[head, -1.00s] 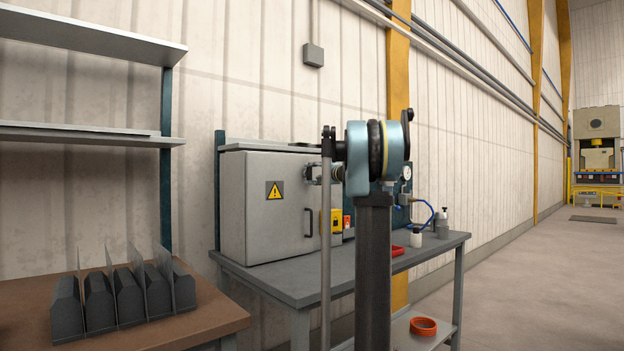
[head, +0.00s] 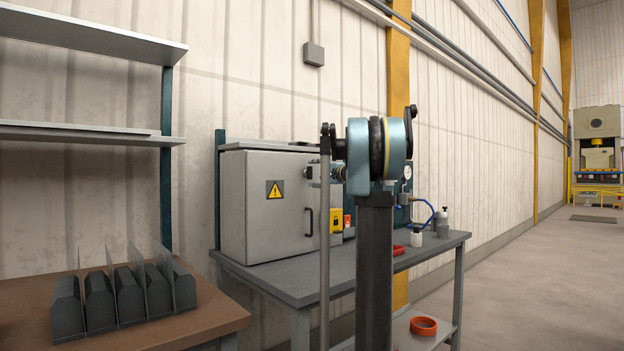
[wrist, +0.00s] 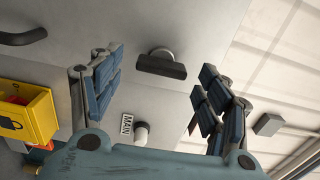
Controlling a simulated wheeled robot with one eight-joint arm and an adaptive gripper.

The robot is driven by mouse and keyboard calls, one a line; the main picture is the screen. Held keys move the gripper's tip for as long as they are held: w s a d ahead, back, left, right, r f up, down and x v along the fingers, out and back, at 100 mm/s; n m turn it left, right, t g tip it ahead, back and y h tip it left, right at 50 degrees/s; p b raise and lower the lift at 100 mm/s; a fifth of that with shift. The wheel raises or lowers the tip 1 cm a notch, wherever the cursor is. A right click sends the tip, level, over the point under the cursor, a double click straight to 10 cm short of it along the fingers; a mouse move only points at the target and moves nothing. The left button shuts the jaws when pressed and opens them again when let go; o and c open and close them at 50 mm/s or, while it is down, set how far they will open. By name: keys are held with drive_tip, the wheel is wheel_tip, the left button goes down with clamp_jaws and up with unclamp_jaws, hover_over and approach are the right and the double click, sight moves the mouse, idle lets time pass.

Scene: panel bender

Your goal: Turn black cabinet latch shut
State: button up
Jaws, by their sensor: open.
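The black latch (wrist: 161,66) shows in the wrist view as a short dark bar on a round grey base, on the grey cabinet face (wrist: 105,22). It lies nearly crosswise in that view, tilted slightly. My gripper (wrist: 158,72) is open, with one blue-padded finger on each side of the latch and a visible gap to both. In the head view the grey cabinet (head: 262,225) stands closed on a bench, and my gripper (head: 310,172) is at the upper right of its front. There my arm and gripper hide the latch.
A black pull handle (wrist: 22,37), a yellow box (wrist: 28,112) and a "MAIN" label (wrist: 127,123) by a small knob (wrist: 141,132) are near the latch. The grey bench (head: 330,268) carries a red tray (head: 398,250) and bottles. Holders with upright plates (head: 125,290) stand left.

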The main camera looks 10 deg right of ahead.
drive_tip(key=v, duration=0.9)
drive_tip(key=shift+s, duration=0.25)
drive_tip(key=shift+f, duration=0.15)
drive_tip(key=s+a+f+n+g+h, duration=0.1)
drive_tip(key=s+a+f+n+g, duration=0.15)
drive_tip(key=s+a+f, duration=0.4)
drive_tip(key=s+a+f+n+g, duration=0.2)
drive_tip(key=s+a+f+g, duration=0.1)
drive_tip(key=s+f, duration=0.65)
drive_tip(key=s+a+f+n+g+h, duration=0.1)
drive_tip(key=s+a+f+n+g, duration=0.15)
drive_tip(key=s+a+f, duration=0.4)
drive_tip(key=s+d+f+n+g+h, duration=0.2)
drive_tip(key=s+d+f+h, duration=0.2)
drive_tip(key=s+f, duration=1)
drive_tip(key=s+d+f+n+g+h, duration=0.2)
drive_tip(key=s+d+f, duration=0.3)
drive_tip(key=s+f, duration=0.9)
drive_tip(key=shift+d+g+h, duration=0.25)
drive_tip(key=shift+g+h, duration=0.15)
drive_tip(key=shift+h, duration=0.5)
